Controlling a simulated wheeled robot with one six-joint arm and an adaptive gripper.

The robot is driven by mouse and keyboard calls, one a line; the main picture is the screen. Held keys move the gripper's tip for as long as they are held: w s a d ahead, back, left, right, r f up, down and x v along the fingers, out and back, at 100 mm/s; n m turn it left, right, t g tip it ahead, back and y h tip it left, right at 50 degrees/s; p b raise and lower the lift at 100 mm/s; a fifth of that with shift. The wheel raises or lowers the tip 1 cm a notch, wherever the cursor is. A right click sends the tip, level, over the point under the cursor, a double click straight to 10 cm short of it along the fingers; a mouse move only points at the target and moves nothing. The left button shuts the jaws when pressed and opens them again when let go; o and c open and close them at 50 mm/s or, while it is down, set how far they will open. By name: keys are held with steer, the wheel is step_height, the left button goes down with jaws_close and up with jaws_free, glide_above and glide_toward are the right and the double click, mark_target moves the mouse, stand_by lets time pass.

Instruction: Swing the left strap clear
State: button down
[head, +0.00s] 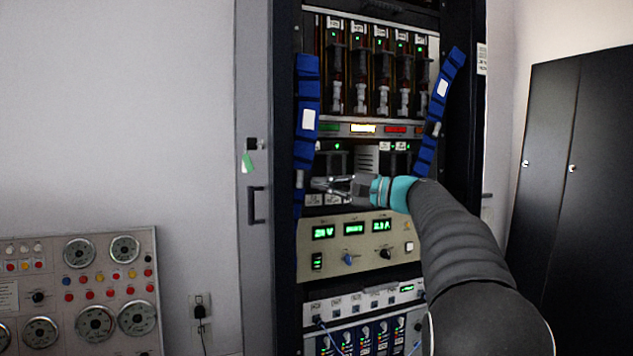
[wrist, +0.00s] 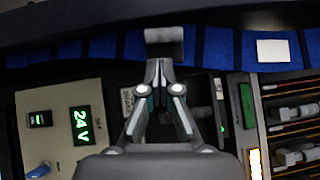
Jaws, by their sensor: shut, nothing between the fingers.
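The left strap (head: 307,85) is a blue segmented band with a white label, hanging almost straight down the left side of the rack. A small grey piece (head: 299,179) sits on its lower part. In the wrist view the strap (wrist: 215,47) runs across the top, with the grey piece (wrist: 164,42) on it. My gripper (head: 316,183) is just right of the grey piece. In the wrist view my gripper (wrist: 158,66) has its fingertips together, right at the grey piece's edge. I cannot tell if they touch. The right strap (head: 440,105) slants, its top leaning right.
Behind the straps, the rack holds a row of tube modules (head: 370,75) and a beige power unit (head: 365,245) with green readouts. A gauge console (head: 100,290) stands at lower left. Dark cabinets (head: 580,170) stand at right. The wall left of the rack is bare.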

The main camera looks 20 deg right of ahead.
steer(key=w+d+v, duration=0.1)
steer(key=v, duration=1.1)
step_height(320, 180, down, 15)
steer(key=w+d+m+g+h, duration=0.1)
steer(key=w+d+m+h, duration=0.15)
steer(key=h, duration=0.35)
steer(key=s+a+f+n+g+h, duration=0.1)
steer(key=s+a+f+g+h, duration=0.2)
steer(key=s+a+f, duration=0.35)
steer(key=s+a+f+n+g+h, duration=0.2)
steer(key=s+a+f+g, duration=0.1)
steer(key=s+f, duration=0.55)
steer(key=s+a+f+n+h, duration=0.1)
steer(key=s+a+n, duration=0.3)
steer(key=s, duration=0.5)
steer(key=s+a+f+n+h, duration=0.2)
steer(key=s+a+f+n, duration=0.2)
steer(key=s+a, duration=0.5)
steer(key=shift+s+h+b, duration=0.3)
steer(key=shift+s, duration=0.3)
